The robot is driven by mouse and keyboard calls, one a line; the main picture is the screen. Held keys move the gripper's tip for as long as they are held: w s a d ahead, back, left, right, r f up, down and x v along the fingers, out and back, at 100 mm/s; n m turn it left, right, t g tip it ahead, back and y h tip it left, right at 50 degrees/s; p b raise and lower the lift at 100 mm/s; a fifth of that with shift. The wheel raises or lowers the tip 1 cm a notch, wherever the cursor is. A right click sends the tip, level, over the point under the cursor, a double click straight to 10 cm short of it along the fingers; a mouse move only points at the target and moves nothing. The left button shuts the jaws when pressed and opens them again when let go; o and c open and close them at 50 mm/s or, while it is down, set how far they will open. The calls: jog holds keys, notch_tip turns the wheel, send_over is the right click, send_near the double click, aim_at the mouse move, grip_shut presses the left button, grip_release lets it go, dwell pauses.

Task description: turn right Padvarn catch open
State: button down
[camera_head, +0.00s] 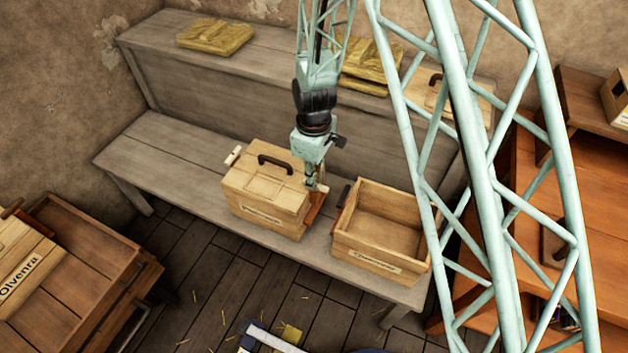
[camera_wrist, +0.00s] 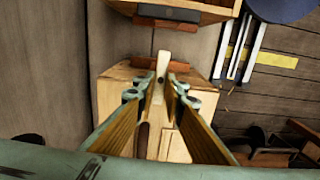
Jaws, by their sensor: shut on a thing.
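A closed pale wooden box (camera_head: 260,195) with a dark carry handle (camera_head: 276,162) on its lid stands on the grey bench; its front label is too blurred to read. A pale catch (camera_head: 234,156) shows at its left end. My gripper (camera_head: 318,187) is at its right end, beside a reddish-brown plate (camera_head: 316,208). In the wrist view, my gripper (camera_wrist: 160,82) has its two wood-coloured fingers on either side of the pale right catch (camera_wrist: 162,66), shut on it. The catch lies lengthwise between the fingers, its tip reaching past the fingertips over the brown plate.
An open, empty wooden box (camera_head: 380,228) stands close to the right of the closed box, with a narrow gap between. The grey bench (camera_head: 160,150) is bare on the left. A box labelled Olvenra (camera_head: 28,265) sits at the far left. Yellow bundles (camera_head: 215,37) lie on the back ledge.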

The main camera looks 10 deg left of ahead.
jog(key=shift+m, duration=0.3)
jog(key=m, duration=0.4)
jog(key=shift+w, duration=0.15)
jog(key=m, duration=0.5)
jog(key=shift+w+d+m, duration=0.1)
jog(key=shift+d+m, duration=0.05)
jog(key=shift+m, duration=0.15)
jog(key=m, duration=0.3)
jog(key=shift+d+m, duration=0.1)
jog(key=shift+m, duration=0.3)
jog(key=shift+d+m+b, duration=0.1)
jog(key=shift+m+b, duration=0.2)
jog(key=shift+m, duration=1.5)
jog(key=c, duration=2.7)
grip_release()
jog(key=shift+r, duration=0.15)
